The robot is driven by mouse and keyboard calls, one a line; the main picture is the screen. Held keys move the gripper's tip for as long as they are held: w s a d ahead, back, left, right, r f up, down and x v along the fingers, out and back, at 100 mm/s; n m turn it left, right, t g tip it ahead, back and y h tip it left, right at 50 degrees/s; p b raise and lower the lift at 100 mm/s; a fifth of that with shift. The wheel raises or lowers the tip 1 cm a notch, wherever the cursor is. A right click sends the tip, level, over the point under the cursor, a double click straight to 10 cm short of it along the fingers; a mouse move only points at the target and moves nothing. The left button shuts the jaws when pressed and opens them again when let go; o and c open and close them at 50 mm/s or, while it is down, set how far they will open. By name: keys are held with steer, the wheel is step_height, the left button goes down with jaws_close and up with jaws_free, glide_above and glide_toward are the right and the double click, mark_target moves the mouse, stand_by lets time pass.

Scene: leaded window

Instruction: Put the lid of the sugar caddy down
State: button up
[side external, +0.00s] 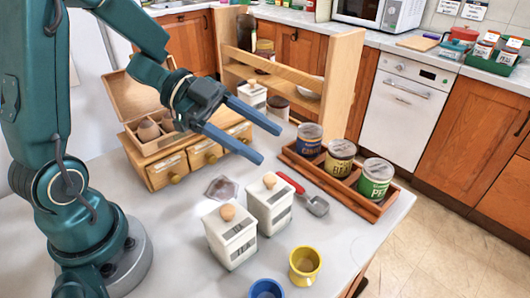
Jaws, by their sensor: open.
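Two white caddies stand side by side on the table, a left one (231,242) and a right one (270,208). Each has a white lid with a round wooden knob, and both lids look seated. A third white caddy (252,97) with a knob stands by the wooden shelf. The labels are too small to read, so I cannot tell which is the sugar caddy. My gripper (265,142) is open, its two long blue fingers apart and empty. It hangs above the table, behind the front caddies in the picture.
A wooden tray (345,196) holds three tins at right, beside a red-handled scoop (315,205). Small drawers (205,152) and an open box stand at left. A flat brownish item (221,188) lies behind the caddies. Yellow (304,266) and blue (266,289) mugs are in front.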

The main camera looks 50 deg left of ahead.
mark_target(261, 184)
steer(key=shift+n+g, duration=0.6)
steer(key=shift+n, duration=0.1)
steer(key=f, duration=0.1)
steer(key=s+a+f, duration=0.2)
steer(key=f, duration=0.1)
steer(key=shift+a+f, duration=0.1)
steer(key=shift+a, duration=0.15)
steer(key=shift+x, duration=2.5)
steer(key=shift+h, duration=0.3)
jaws_close()
